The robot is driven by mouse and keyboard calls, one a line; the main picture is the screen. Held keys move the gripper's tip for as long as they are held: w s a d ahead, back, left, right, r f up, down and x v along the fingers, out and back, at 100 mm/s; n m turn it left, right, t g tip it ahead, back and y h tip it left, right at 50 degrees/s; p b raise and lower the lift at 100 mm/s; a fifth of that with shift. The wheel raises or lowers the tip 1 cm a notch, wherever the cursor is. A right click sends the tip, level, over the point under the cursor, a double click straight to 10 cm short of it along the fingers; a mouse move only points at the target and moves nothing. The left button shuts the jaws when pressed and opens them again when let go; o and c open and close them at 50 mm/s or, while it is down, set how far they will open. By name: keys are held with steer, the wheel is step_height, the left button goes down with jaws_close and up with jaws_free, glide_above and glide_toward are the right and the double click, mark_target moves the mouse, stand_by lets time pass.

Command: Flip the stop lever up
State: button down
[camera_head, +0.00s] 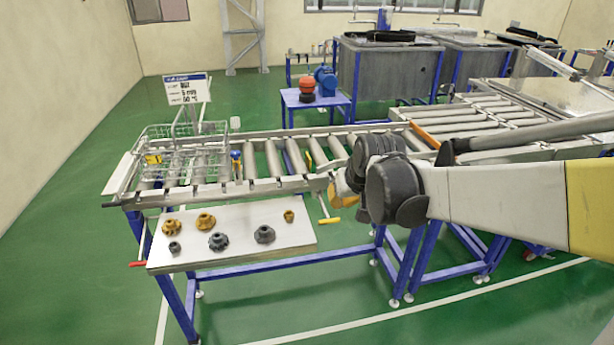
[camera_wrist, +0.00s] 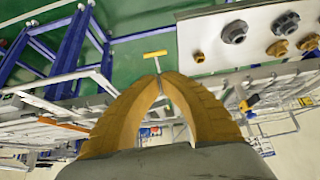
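A lever with a yellow T-shaped handle (camera_head: 329,220) hangs down at the front side of the roller conveyor, just right of the white parts board. It also shows in the wrist view (camera_wrist: 155,54), just beyond my fingertips, with a thin stem running toward them. My gripper (camera_head: 337,190) has yellow-orange fingers and is close to the conveyor's front rail, a little above and right of the handle. In the wrist view its fingertips (camera_wrist: 158,78) come together, and I see no object held. Whether they touch the lever's stem cannot be told.
The roller conveyor (camera_head: 270,184) carries a wire basket (camera_head: 183,150) at its left end. The white board (camera_head: 230,236) in front holds several gold and dark fittings. A red handle (camera_head: 138,264) sticks out at the board's left. Blue legs stand below; the green floor in front is free.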

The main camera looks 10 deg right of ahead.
steer(key=w+d+f+p, duration=0.2)
steer(key=w, duration=0.6)
steer(key=shift+f, duration=0.4)
steer(key=shift+w+d, duration=0.1)
steer(key=shift+w, duration=0.05)
steer(key=shift+s+f+b+x, duration=0.35)
steer(key=shift+b+x, duration=0.4)
steer(key=shift+x, duration=1.4)
steer(key=shift+s+f+b+x, duration=0.2)
steer(key=shift+s+b+x, duration=0.45)
steer(key=shift+x, duration=1.45)
steer(key=shift+s+f+b+x, duration=0.3)
steer(key=shift+b+x, duration=0.6)
steer(key=shift+x, duration=1.25)
